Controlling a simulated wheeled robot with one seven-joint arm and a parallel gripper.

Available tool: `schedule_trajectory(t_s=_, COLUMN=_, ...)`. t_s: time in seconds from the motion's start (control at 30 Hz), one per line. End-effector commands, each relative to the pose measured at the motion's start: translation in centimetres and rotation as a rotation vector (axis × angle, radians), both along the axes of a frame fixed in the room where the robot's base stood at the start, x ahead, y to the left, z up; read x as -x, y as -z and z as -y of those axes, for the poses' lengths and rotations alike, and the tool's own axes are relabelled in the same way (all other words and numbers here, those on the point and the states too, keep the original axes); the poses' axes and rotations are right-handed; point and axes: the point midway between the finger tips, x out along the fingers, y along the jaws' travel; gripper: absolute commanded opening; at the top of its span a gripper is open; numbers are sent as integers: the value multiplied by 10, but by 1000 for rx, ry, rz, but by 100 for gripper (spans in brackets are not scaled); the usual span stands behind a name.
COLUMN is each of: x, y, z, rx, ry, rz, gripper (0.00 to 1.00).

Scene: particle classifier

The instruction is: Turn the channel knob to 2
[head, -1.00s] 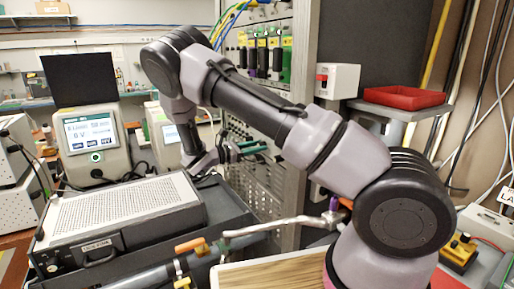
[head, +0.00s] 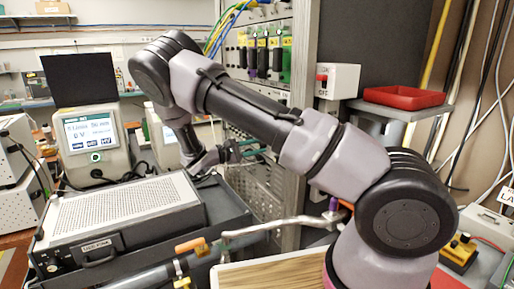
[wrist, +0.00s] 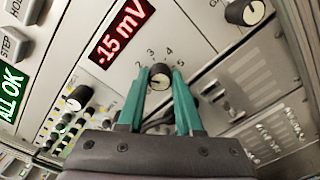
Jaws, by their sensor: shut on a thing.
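The channel knob (wrist: 159,77) is a small black round knob on a light panel in the wrist view, with the numbers 2, 3, 4 and 5 printed around its top. The teal fingers of my gripper (wrist: 159,82) are shut on it, one on each side. Its pale mark is small, and I cannot tell surely which number it points to. In the head view my gripper (head: 250,148) is at the front of the tall instrument rack (head: 297,100). The knob itself cannot be made out there.
In the wrist view a red display (wrist: 122,30) reads -15 mV, and a green display (wrist: 10,93) reads ALL OK. Another black knob (wrist: 245,12) is at upper right, and a further one (wrist: 78,97) at lower left. A grey instrument box (head: 120,215) stands below my arm.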

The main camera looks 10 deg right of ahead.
Motion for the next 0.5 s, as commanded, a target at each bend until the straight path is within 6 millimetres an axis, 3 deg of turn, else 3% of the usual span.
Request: schedule_trajectory(t_s=0.5, x=0, y=0, z=-1, rx=-40, ry=-1, rz=121, gripper=0)
